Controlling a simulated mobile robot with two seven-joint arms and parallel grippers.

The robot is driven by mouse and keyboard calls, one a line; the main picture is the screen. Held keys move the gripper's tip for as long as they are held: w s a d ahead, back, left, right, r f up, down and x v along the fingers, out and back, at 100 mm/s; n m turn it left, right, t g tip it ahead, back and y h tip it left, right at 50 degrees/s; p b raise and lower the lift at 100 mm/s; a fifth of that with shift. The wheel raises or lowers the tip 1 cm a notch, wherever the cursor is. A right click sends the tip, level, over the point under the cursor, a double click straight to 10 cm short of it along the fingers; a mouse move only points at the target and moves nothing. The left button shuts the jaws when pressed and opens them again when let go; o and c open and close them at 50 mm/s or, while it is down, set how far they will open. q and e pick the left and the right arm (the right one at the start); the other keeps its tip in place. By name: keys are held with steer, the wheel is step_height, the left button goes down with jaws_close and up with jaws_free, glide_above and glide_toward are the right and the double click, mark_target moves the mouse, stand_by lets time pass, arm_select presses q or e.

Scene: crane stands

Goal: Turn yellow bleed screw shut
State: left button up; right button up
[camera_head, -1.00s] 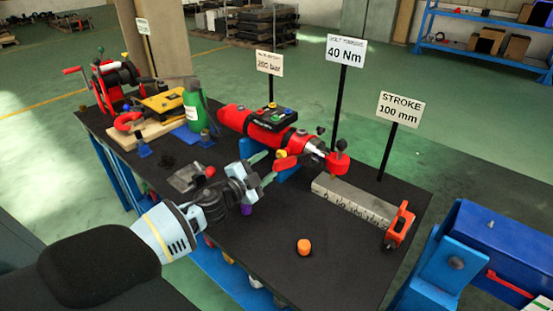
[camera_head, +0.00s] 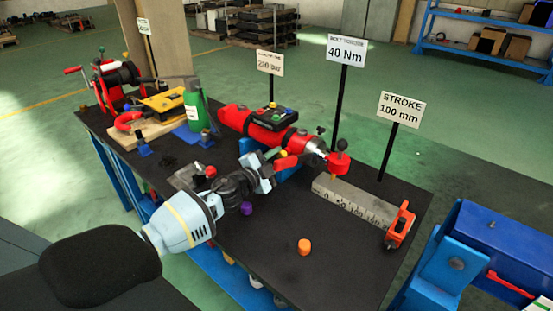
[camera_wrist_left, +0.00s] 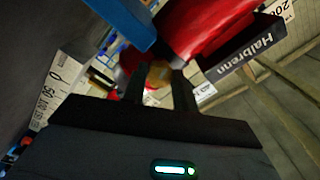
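My left gripper (camera_head: 270,166) is at the near side of the red cylinder tool (camera_head: 248,122), close to its red end. A small yellow knob (camera_head: 283,153), apparently the bleed screw, shows just beyond the gripper in the head view. In the left wrist view, two dark fingers (camera_wrist_left: 159,76) flank a blurred yellow piece (camera_wrist_left: 158,71), with a narrow gap between them. Whether they press on it cannot be told. The red cylinder (camera_wrist_left: 200,28) fills the space beyond. My right gripper is not in view.
A grey measuring block (camera_head: 350,203) and an orange clamp (camera_head: 400,224) lie to the right on the black table (camera_head: 330,265). An orange cap (camera_head: 304,246) and a purple cap (camera_head: 246,209) stand in front. Sign posts rise behind the tool.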

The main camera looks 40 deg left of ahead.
arm_select(q)
steer(key=c, duration=0.4)
steer(key=shift+c, duration=0.2)
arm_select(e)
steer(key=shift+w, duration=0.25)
